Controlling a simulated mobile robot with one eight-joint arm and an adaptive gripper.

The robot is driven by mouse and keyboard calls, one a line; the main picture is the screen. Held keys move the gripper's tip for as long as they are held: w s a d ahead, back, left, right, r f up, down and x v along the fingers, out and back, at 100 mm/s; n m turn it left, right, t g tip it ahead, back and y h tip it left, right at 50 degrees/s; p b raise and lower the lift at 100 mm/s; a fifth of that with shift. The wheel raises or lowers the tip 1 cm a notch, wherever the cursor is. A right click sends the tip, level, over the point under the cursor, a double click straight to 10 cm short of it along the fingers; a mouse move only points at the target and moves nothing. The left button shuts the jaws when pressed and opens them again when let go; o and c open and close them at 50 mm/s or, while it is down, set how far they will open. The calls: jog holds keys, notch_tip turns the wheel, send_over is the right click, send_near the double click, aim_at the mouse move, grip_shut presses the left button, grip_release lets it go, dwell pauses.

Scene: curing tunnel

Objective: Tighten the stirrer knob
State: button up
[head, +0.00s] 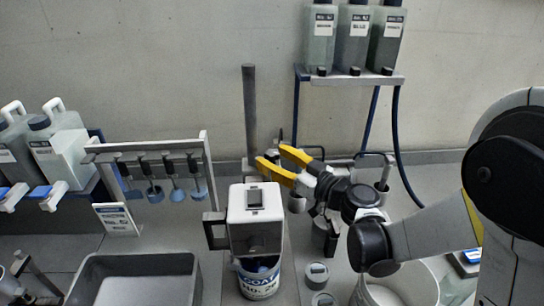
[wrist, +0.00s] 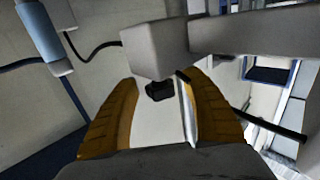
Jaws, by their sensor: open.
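The stirrer has a white motor head (head: 255,215) over a labelled can (head: 258,283), with a grey upright post (head: 250,115) behind it. In the head view my gripper (head: 275,160) has its yellow fingers spread apart, behind and right of the motor head, close to the post. In the wrist view a small black knob (wrist: 159,91) shows under a grey block (wrist: 154,48), between the two yellow fingers. The fingers look apart from it, and nothing is held.
A rack (head: 150,150) of hanging stirring tools stands at left, with a grey tray (head: 135,262) in front. White jugs (head: 65,150) are at far left. A shelf (head: 350,78) with bottles and hoses is behind. Small jars (head: 316,274) stand right of the can.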

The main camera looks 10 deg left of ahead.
jog(key=v, duration=1.1)
jog(key=shift+s+d, duration=0.25)
